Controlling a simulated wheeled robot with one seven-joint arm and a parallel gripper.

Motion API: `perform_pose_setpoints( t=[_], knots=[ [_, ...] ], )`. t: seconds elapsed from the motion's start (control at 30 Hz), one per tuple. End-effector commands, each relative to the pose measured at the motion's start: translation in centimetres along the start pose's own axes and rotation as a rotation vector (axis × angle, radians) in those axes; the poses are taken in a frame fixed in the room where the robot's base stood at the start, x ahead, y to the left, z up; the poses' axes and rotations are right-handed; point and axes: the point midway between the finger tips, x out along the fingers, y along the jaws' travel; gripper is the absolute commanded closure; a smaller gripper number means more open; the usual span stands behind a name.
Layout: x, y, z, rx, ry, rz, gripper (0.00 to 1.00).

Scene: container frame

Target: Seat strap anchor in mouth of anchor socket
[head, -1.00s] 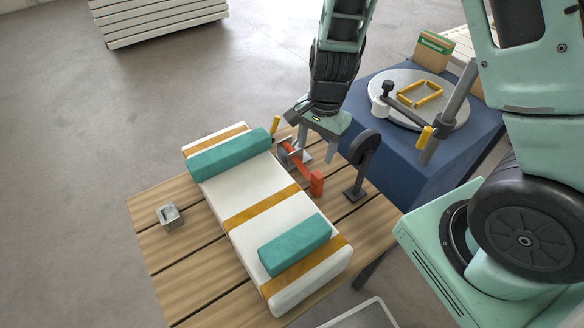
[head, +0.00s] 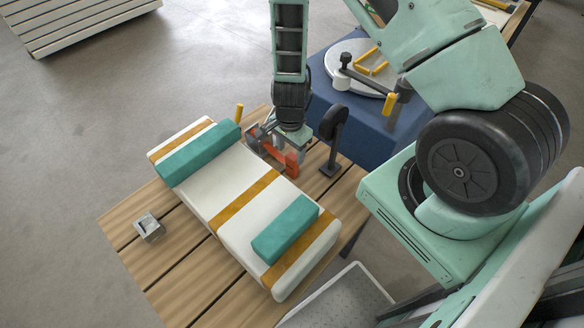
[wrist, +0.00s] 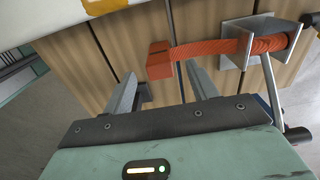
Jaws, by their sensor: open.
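The strap anchor appears to be the orange block (head: 291,164) at the free end of an orange strap (wrist: 210,48); the block also shows in the wrist view (wrist: 159,61). The strap runs from a grey metal bracket (wrist: 243,40) at the far edge of the pallet. My gripper (head: 291,150) is open and empty, just above the block. In the wrist view its two fingers (wrist: 162,84) point toward the block, which lies just beyond the gap between the tips. The anchor socket appears to be the small grey open box (head: 149,227) at the pallet's left side.
A white padded load (head: 235,196) with ochre bands and two teal blocks (head: 285,228) lies between strap and socket. A black wheel on a post (head: 333,130) stands right of my gripper. A blue table (head: 345,140) is behind. Pallet boards (head: 150,265) are bare around the socket.

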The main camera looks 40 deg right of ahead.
Motion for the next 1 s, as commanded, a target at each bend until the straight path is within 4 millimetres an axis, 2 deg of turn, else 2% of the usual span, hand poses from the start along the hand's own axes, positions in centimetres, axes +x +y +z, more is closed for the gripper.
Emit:
perform_pose_setpoints(
  t=[0.17,0.53,0.87,1.0],
  knots=[
    [0.9,0.0,-0.1,0.001,-0.001,0.001,0.42],
    [5.1,0.1,-0.5,-0.001,-0.001,0.001,0.42],
    [5.6,0.1,-0.5,-0.001,0.000,0.000,0.42],
    [5.6,0.1,-0.5,-0.001,0.000,0.000,0.81]
  ],
)
